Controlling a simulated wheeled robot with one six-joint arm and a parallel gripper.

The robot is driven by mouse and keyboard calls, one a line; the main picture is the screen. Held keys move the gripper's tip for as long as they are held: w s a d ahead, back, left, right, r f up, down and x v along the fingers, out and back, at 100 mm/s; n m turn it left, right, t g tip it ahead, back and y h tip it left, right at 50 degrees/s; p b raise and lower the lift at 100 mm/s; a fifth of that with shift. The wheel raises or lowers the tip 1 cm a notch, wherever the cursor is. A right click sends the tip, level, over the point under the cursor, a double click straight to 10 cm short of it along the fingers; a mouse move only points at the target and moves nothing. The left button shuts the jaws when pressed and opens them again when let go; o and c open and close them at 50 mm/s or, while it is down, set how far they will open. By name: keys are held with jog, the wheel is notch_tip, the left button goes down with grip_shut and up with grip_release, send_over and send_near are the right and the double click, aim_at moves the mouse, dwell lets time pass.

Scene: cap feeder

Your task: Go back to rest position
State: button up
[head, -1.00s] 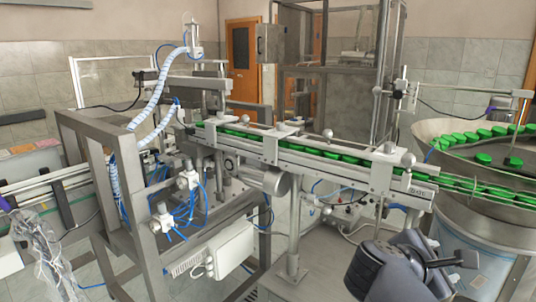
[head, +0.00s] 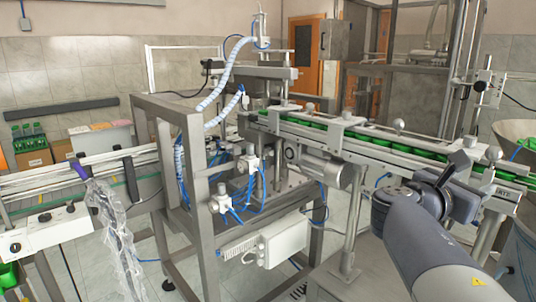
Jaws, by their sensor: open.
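My gripper (head: 461,156) shows at the right of the head view, at the end of my grey arm. Its dark fingers point up and are partly seen edge-on. It appears empty, with no cap visible between the fingers. Behind it runs the cap feeder's metal rail (head: 345,158), filled with a row of green caps (head: 375,147). In the picture the gripper overlaps the rail's right part. I cannot tell the exact gap between them.
A steel frame machine (head: 205,155) with a white hose stands in the middle. A feeder bowl (head: 515,130) is cut off at the right edge. A conveyor (head: 60,178) and cardboard boxes with green bottles (head: 33,150) are at the left. Bare floor shows at lower left.

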aim_at(490, 165)
jog(key=p+x, duration=0.1)
jog(key=x, duration=0.5)
jog(key=shift+w+d, duration=0.1)
jog(key=shift+d, duration=0.25)
jog(key=shift+w+d+r+p, duration=0.15)
jog(key=shift+r+p, duration=0.15)
jog(key=shift+p, duration=0.25)
jog(key=y+p, duration=0.1)
jog(key=p, duration=0.2)
jog(key=shift+r+g+p, duration=0.2)
jog(key=shift+g+p, duration=0.1)
jog(key=y+p, duration=0.1)
jog(key=p, duration=0.4)
jog(key=shift+r+n, duration=0.4)
jog(key=shift+r+g+y+p, duration=0.15)
jog(key=shift+g+y+p, duration=0.3)
jog(key=shift+p, duration=0.45)
jog(key=shift+d+r+g+y+p, duration=0.15)
jog(key=shift+g+y+p, duration=0.4)
jog(key=shift+p, duration=0.65)
